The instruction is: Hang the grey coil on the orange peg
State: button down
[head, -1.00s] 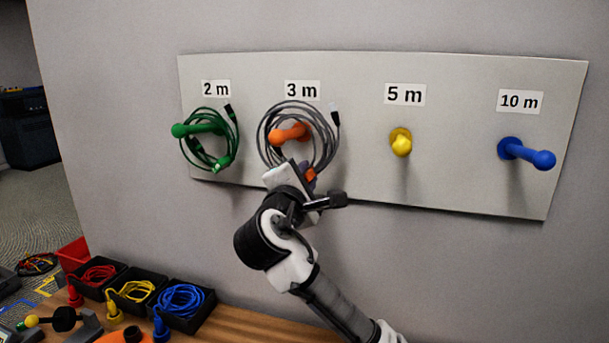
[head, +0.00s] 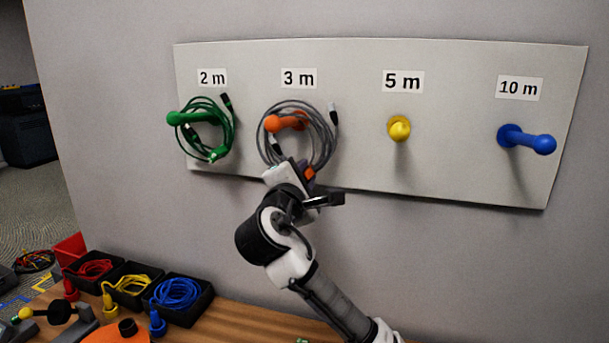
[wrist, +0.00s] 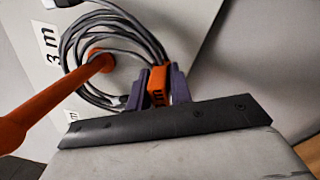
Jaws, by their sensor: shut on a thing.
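The grey coil (head: 328,150) is at the orange peg (head: 272,123) under the "3 m" label. Its loops surround the peg, whose knob sticks out in front of them. In the wrist view the peg (wrist: 50,95) runs through the ring of the coil (wrist: 147,38) from the board toward the camera. My gripper (head: 307,172) is below the peg at the coil's lower right, shut on the coil's orange tag (wrist: 157,84). The purple fingers (wrist: 158,90) stand on both sides of the tag. Whether the loops rest on the peg is hard to tell.
A green coil (head: 233,130) hangs on the green peg (head: 178,118) to the left. The yellow peg (head: 399,128) and blue peg (head: 530,141) to the right are bare. Black bins (head: 205,308) with coiled cables stand on the wooden table (head: 250,318) at lower left.

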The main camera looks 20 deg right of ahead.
jog(key=c, duration=1.2)
grip_release()
jog(key=shift+a, duration=0.1)
